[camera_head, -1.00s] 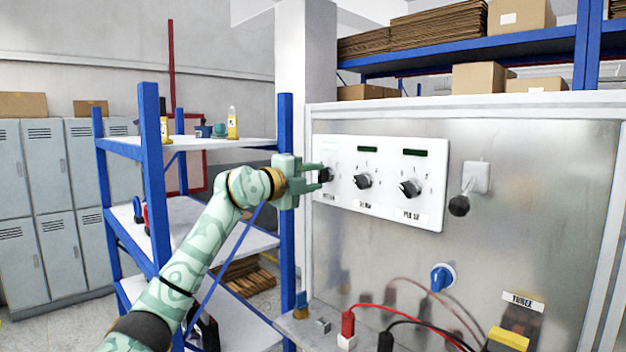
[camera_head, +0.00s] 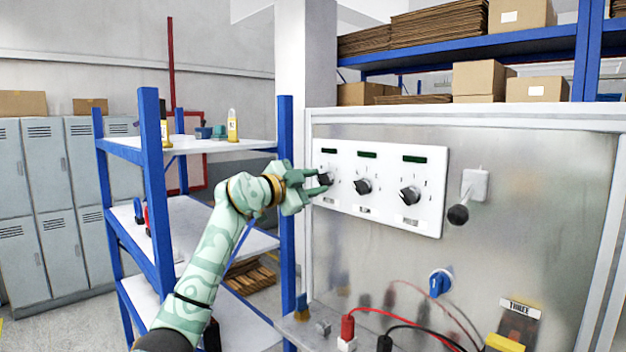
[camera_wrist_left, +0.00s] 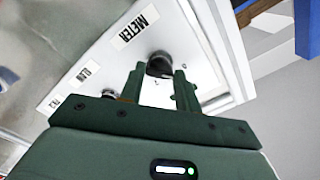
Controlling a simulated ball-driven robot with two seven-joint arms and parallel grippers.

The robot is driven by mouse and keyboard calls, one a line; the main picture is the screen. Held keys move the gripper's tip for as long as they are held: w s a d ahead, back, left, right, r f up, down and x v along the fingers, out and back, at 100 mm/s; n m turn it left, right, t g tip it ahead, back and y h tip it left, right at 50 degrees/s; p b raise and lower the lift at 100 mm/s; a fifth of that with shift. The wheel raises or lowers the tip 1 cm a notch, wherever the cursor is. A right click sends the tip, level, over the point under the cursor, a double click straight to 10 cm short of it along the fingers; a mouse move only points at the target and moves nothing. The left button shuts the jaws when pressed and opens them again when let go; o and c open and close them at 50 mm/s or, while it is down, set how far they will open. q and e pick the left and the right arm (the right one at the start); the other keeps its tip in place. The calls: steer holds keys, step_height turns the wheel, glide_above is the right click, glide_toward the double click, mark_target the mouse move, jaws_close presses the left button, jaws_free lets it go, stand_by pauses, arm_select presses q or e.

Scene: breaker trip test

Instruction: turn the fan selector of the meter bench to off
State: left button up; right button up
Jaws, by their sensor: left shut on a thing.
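A white selector panel (camera_head: 345,205) on the metal bench face carries three black knobs in a row: left (camera_head: 325,179), middle (camera_head: 362,186) and right (camera_head: 409,195). My left gripper (camera_head: 321,182) is at the left knob, with its fingers shut on it. In the left wrist view, the two green fingers (camera_wrist_left: 160,85) straddle that dark knob (camera_wrist_left: 159,64). The label nearest it there reads METER (camera_wrist_left: 134,28). The other labels are too small or blurred to read surely, so I cannot tell which is the fan selector. My right gripper is not in view.
A black ball-ended lever (camera_head: 458,214) and a blue knob (camera_head: 439,283) are on the bench face. Red and black leads (camera_head: 400,308) run along its ledge. A blue-posted shelf rack (camera_head: 150,180) stands close to my left arm.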

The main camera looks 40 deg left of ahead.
arm_select(q)
steer(key=shift+f+n, duration=0.1)
steer(key=shift+n, duration=0.4)
steer(key=o, duration=1)
steer(key=s+b, duration=0.2)
steer(key=s, duration=0.3)
steer(key=s+a+b, duration=0.1)
steer(key=s+b, duration=0.1)
steer(key=s, duration=0.4)
steer(key=s+b, duration=0.3)
steer(key=s, duration=0.2)
steer(key=shift+s+a, duration=0.15)
steer(key=shift+a, duration=0.1)
